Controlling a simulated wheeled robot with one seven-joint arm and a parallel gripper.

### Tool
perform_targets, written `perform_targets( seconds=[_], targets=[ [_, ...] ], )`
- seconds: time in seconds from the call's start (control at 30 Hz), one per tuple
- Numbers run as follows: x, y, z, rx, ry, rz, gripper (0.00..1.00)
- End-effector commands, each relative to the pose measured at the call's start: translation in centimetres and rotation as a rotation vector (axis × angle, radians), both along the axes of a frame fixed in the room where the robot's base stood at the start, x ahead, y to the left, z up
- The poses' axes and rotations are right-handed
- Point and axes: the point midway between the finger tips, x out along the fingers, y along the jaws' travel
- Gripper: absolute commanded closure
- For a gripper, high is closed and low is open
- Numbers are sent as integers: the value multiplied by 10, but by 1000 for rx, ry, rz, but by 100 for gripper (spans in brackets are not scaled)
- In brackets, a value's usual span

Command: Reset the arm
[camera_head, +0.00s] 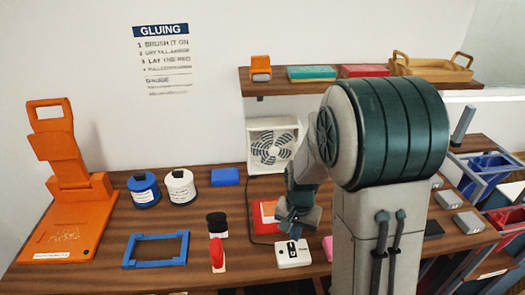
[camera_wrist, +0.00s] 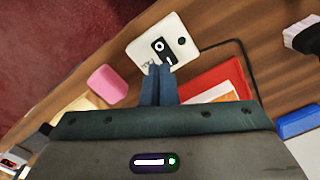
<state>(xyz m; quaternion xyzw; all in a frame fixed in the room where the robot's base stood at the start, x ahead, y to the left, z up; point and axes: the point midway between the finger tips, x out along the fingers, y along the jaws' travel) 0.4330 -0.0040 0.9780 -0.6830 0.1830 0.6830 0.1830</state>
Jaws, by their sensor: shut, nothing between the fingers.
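My gripper (camera_wrist: 158,72) is shut and empty in the wrist view, its two blue fingers together. Its tips are at the near edge of a white switch box (camera_wrist: 163,45) with a black rocker; I cannot tell whether they touch it. In the head view my gripper (camera_head: 292,228) hangs low over the counter, just above the same white box (camera_head: 293,254). My arm is bent down and hides part of the counter behind it.
A pink block (camera_wrist: 108,84) and a red piece (camera_wrist: 215,85) lie close to my gripper. A fan (camera_head: 271,144) stands behind. An orange press (camera_head: 68,190), a blue frame (camera_head: 155,249) and two jars (camera_head: 144,190) are at left. A shelf (camera_head: 285,88) runs above.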

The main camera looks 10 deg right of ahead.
Motion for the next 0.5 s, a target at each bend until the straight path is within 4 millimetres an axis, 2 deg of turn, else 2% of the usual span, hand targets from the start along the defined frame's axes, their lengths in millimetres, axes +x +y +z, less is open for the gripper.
perform_targets(
  seconds=[0.17, 0.33, 0.5],
  targets=[
    [-5, 1, 16, 7, -22, 29, 100],
    [-24, 3, 58, 18, -84, 119, 100],
    [-53, 4, 99, 12, -153, 235, 100]
  ],
)
